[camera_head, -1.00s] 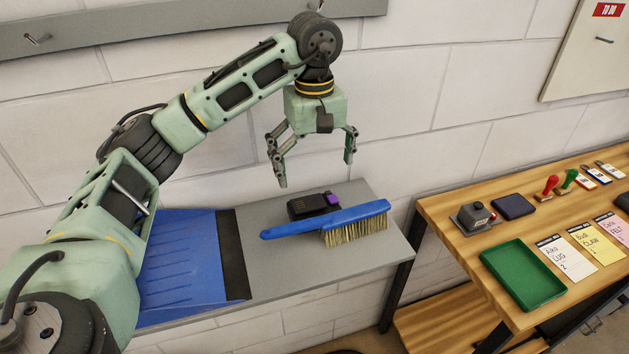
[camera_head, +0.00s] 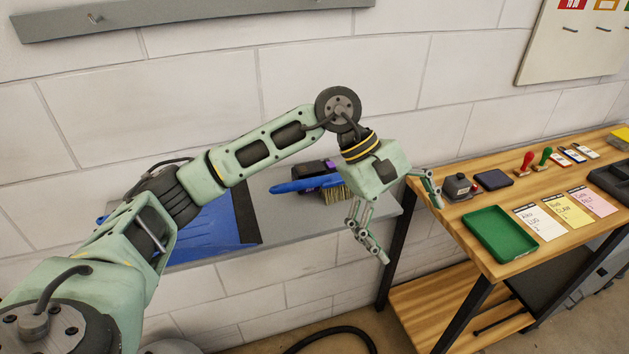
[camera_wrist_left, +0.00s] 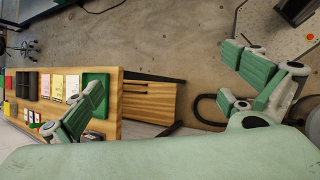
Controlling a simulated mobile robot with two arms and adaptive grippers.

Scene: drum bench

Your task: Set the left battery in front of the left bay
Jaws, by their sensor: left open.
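My left gripper (camera_head: 413,234) is open and empty, its fingers apart in the air between the grey shelf and the wooden bench. The wrist view also shows its two fingers (camera_wrist_left: 165,80) with nothing between them. I cannot make out a thing that is surely the left battery, nor a left bay. A black block with a purple part (camera_head: 310,168) lies on the grey shelf behind the brush, to the left of my gripper; I cannot tell whether it is a battery. My right gripper is not in view.
The grey shelf (camera_head: 285,230) carries a blue brush (camera_head: 296,185) and a blue dustpan (camera_head: 215,230). The wooden bench (camera_head: 460,240) to the right holds a green tray (camera_head: 500,235), cards, stamps and a dark box. A black hose (camera_head: 335,330) lies on the floor.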

